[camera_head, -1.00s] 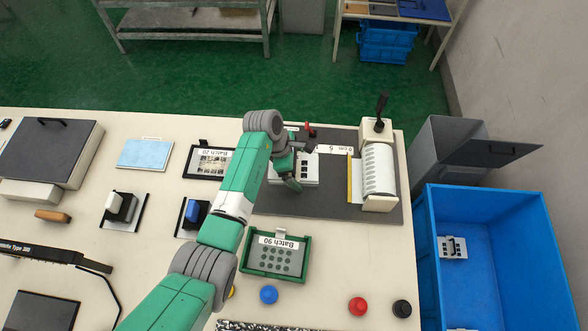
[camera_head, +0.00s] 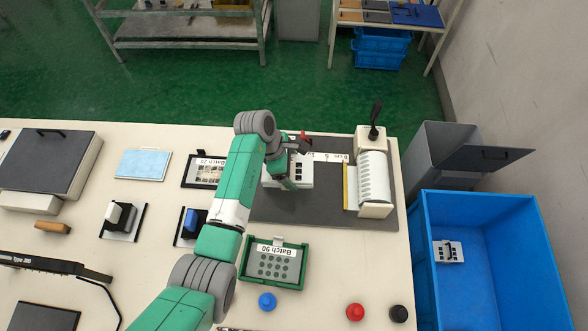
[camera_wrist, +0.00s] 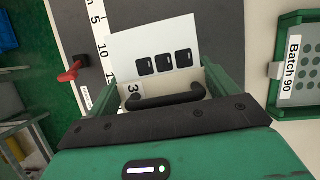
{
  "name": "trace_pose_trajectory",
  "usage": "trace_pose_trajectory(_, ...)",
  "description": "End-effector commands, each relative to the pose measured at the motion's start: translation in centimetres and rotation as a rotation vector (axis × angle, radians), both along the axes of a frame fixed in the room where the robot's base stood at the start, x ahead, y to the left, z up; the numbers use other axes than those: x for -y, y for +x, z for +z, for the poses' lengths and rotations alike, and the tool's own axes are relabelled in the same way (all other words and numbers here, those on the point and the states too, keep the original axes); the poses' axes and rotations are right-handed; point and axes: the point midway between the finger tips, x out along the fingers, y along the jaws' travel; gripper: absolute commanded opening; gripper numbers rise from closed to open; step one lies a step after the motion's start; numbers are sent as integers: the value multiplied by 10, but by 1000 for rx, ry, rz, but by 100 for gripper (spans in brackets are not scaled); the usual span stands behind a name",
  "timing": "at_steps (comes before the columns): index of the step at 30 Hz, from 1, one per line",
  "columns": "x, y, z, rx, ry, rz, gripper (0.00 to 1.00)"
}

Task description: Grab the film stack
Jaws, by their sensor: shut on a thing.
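The film stack (camera_wrist: 150,42) shows in the wrist view as a white sheet with several black squares. A pale block with a black bar handle (camera_wrist: 168,101) and a "3" label is at its near end. My gripper (camera_wrist: 160,82) has one green finger on each side of this block and is shut on it. In the head view my gripper (camera_head: 288,181) is over the white film stack (camera_head: 302,171) on the dark mat (camera_head: 315,207). My arm and fingers hide part of the stack. I cannot tell whether the stack is clear of the mat.
A ruler strip (camera_wrist: 100,38) runs beside the stack, with a red-handled part (camera_wrist: 70,72) beyond it. A roller unit (camera_head: 374,182) stands right on the mat. The green "Batch 90" tray (camera_head: 247,270) is in front. A blue bin (camera_head: 500,202) stands off the table's right edge.

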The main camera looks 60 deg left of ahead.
Motion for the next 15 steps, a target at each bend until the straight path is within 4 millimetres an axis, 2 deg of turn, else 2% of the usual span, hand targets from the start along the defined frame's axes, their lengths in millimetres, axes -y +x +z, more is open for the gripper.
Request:
trace_pose_trajectory(9, -7, -88, 8, -2, -4, 7, 60)
trace_pose_trajectory(15, -11, -132, 11, -2, -2, 3, 60)
